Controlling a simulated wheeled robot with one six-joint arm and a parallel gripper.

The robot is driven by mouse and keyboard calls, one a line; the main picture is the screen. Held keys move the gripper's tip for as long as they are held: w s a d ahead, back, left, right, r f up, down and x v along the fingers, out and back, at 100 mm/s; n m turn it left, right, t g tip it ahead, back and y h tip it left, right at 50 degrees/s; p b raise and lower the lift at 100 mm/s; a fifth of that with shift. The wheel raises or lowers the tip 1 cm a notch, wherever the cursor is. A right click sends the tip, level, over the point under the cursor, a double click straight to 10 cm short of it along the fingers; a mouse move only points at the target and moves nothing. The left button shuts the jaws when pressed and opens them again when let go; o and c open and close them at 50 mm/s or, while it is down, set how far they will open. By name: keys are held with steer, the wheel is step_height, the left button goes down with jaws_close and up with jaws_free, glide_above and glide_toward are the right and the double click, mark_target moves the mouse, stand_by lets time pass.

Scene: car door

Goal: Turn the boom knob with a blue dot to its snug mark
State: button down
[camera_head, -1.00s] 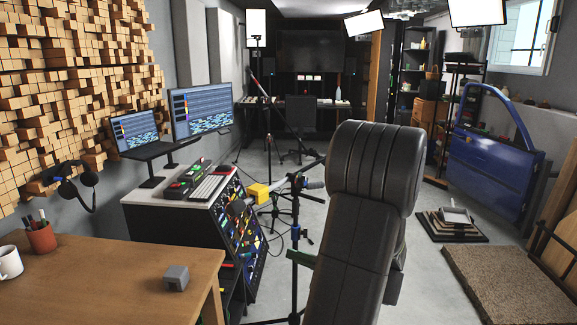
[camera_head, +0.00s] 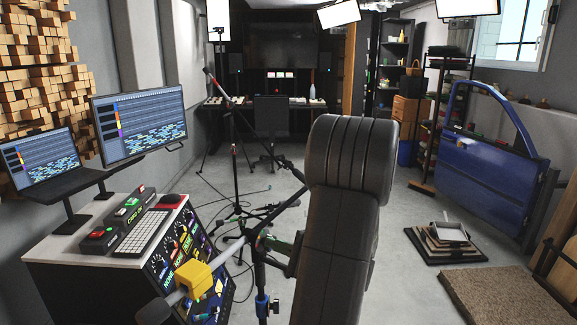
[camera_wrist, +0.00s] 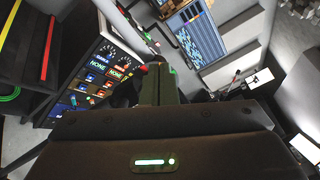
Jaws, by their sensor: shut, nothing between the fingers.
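A dark stand (camera_head: 260,277) rises left of my arm in the head view. Its slanted boom carries a yellow block (camera_head: 194,279) and a grey end piece (camera_head: 154,312). A blue piece (camera_head: 263,303) sits low on the upright tube; I cannot tell whether it is the dotted knob. No snug mark is readable. My gripper (camera_head: 277,244), with green parts, shows left of my dark arm, beside the boom joint in the picture. I cannot tell whether they touch. In the wrist view my gripper (camera_wrist: 159,84) is shut and empty.
A console (camera_head: 120,228) with coloured panels stands close on the left, with monitors (camera_head: 138,122) above. Further stands and cables lie behind the boom. A blue car door (camera_head: 490,170), a low stack (camera_head: 446,240) and a brown mat (camera_head: 500,298) are at the right.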

steer(key=shift+w+a+r, duration=0.1)
steer(key=shift+w+a, duration=0.2)
steer(key=shift+w, duration=0.2)
steer(key=shift+w+d+f, duration=0.1)
steer(key=shift+f, duration=0.15)
steer(key=shift+s+a+f+b, duration=0.2)
steer(key=shift+f+b, duration=0.3)
steer(key=shift+b, duration=0.75)
steer(key=shift+s+a+f+b, duration=0.1)
steer(key=shift+s+f+b, duration=0.3)
steer(key=shift+b, duration=0.8)
steer(key=shift+f, duration=0.15)
steer(key=v, duration=0.6)
steer(key=shift+s+a+b, duration=0.2)
steer(key=shift+s+b, duration=0.05)
steer(key=shift+b, duration=0.15)
